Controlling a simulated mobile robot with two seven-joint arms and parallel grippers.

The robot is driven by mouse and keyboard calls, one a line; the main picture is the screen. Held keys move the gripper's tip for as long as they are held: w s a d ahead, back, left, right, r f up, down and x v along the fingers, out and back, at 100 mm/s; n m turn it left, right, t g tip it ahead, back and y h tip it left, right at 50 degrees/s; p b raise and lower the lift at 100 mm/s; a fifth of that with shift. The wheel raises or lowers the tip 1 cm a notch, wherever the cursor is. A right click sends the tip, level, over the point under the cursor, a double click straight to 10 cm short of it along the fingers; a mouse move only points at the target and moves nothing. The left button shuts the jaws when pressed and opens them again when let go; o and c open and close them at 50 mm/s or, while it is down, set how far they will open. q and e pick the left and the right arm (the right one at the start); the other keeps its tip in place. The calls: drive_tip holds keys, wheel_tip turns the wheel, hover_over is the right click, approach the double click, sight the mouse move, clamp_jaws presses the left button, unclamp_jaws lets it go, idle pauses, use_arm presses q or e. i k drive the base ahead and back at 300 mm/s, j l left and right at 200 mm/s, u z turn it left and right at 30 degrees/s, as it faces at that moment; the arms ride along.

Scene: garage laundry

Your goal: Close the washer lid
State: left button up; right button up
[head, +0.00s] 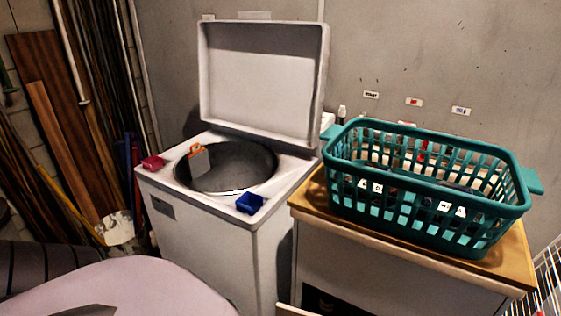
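The white top-loading washer (258,249) stands left of centre in the head view. Its square lid (262,80) is raised and stands nearly upright at the back, leaning slightly backward. The round drum opening (240,170) is uncovered and dark inside. A red scoop-like piece (153,162) and a blue one (249,203) sit on the washer's top rim. A grey and orange item (199,158) sits at the drum's left edge. Neither of my grippers is in view.
A teal laundry basket (430,187) with items inside stands on a wood-topped cabinet (330,208) right of the washer. Planks (62,140) and poles lean at the left. A pale rounded surface (130,287) fills the lower left. A white wire rack (548,280) shows at right.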

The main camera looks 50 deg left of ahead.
sight(258, 75)
drive_tip(key=u, duration=1.8)
drive_tip(key=i+j, duration=0.2)
drive_tip(key=j, duration=0.2)
drive_tip(key=i+j, duration=0.2)
drive_tip(key=j, duration=0.2)
drive_tip(key=i+j, duration=0.2)
drive_tip(key=j, duration=0.15)
drive_tip(key=i+j, duration=0.2)
drive_tip(key=j, duration=0.2)
drive_tip(key=i+j+u, duration=0.1)
drive_tip(key=j, duration=0.3)
drive_tip(key=i, duration=0.1)
